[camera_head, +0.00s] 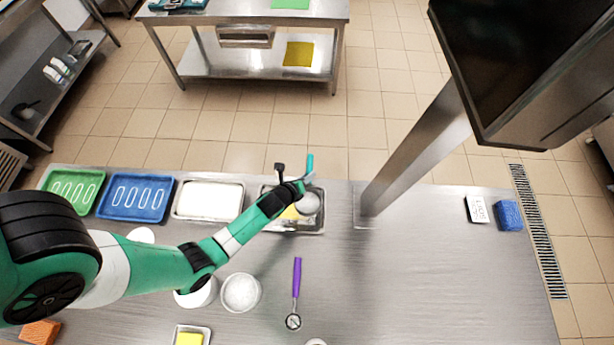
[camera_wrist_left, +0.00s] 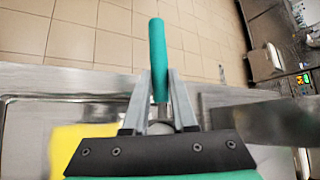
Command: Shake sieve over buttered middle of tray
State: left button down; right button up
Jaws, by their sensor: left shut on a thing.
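The metal tray (camera_head: 312,229) lies on the steel counter, with a yellow buttered patch (camera_head: 290,213) in its middle. In the left wrist view the yellow patch (camera_wrist_left: 72,148) and part of the tray (camera_wrist_left: 30,108) show at the left. My left gripper (camera_head: 303,185) is over the tray's far right part, shut on the sieve's teal handle (camera_head: 310,163). The handle (camera_wrist_left: 158,60) stands between the fingers in the wrist view. The sieve's pale round bowl (camera_head: 309,203) is over the tray, beside the visible yellow. My gripper and arm hide part of the tray. My right gripper is not in view.
A white-filled tray (camera_head: 208,201), a blue tray (camera_head: 165,192) and a green tray (camera_head: 72,188) stand in a row at left. A white bowl (camera_head: 240,292) and a purple-handled scoop (camera_head: 296,275) are nearer. A metal post (camera_head: 425,145) rises right of the tray. The right counter is mostly clear.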

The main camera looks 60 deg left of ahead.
pick_arm(q)
jog(key=shift+w+a+r, duration=0.1)
jog(key=shift+w+a, duration=0.2)
jog(key=shift+a, duration=0.2)
jog(key=shift+w+a, duration=0.25)
jog(key=shift+a, duration=0.2)
jog(key=shift+s+d, duration=0.5)
jog(key=shift+d, duration=0.35)
jog(key=shift+s+d, duration=0.5)
jog(key=shift+d, duration=0.35)
jog(key=w+a, duration=0.1)
jog(key=w+a+p, duration=0.1)
jog(key=a, duration=0.1)
jog(key=shift+a, duration=0.2)
jog(key=shift+s+d, duration=0.5)
jog(key=shift+d, duration=0.35)
jog(key=shift+s+d, duration=0.5)
jog(key=shift+d, duration=0.35)
jog(key=w+a, duration=0.1)
jog(key=a+p, duration=0.1)
jog(key=shift+w+a+r, duration=0.1)
jog(key=shift+w+a, duration=0.25)
jog(key=shift+a, duration=0.05)
jog(key=shift+w+a+p, duration=0.15)
jog(key=shift+a+p, duration=0.15)
jog(key=shift+d, duration=0.1)
